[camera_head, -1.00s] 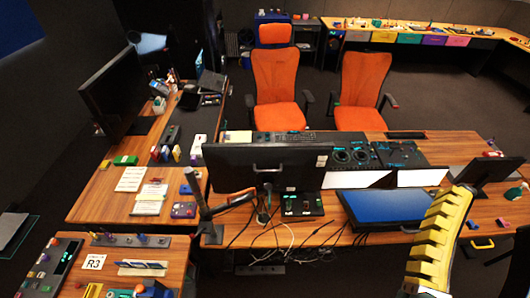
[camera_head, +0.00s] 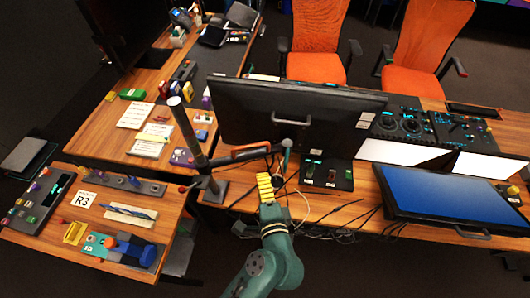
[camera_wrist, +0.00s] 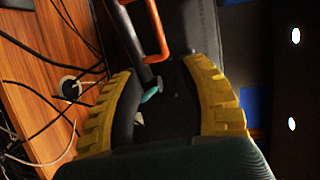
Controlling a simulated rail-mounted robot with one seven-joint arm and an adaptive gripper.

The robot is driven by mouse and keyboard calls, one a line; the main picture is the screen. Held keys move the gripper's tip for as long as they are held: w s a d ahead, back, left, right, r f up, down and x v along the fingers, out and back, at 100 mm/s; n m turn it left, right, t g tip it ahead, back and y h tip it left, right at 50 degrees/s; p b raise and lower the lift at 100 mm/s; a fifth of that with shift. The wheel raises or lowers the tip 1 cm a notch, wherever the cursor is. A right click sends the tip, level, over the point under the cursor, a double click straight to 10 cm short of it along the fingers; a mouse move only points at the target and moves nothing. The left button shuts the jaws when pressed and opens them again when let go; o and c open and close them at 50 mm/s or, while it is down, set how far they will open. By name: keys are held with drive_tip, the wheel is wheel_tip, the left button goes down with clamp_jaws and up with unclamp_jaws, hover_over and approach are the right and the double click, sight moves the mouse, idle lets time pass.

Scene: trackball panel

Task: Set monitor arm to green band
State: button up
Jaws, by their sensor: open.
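The monitor arm has a dark post (camera_head: 188,135) on a desk clamp and a horizontal link with an orange handle (camera_head: 250,150) reaching to the back of a large black monitor (camera_head: 300,105). A small teal piece (camera_head: 287,143) sits near the link's end. My gripper (camera_head: 265,180), with yellow ribbed fingers, is just below and in front of the orange handle. In the wrist view my gripper (camera_wrist: 160,68) is open. The orange handle (camera_wrist: 160,35) and teal piece (camera_wrist: 151,95) show beyond and between the fingers, apparently untouched. I cannot make out a green band on the arm.
Loose black and white cables (camera_head: 345,210) lie on the desk right of my gripper. A blue-screened monitor (camera_head: 440,195) lies tilted at right. A small switch box (camera_head: 327,173) sits below the large monitor. A side panel marked R3 (camera_head: 84,199) is at left.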

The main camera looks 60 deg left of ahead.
sight(252, 147)
drive_tip(key=x, duration=1.7)
drive_tip(key=shift+s+f, duration=0.15)
drive_tip(key=shift+s, duration=0.2)
drive_tip(key=shift+c, duration=0.2)
clamp_jaws()
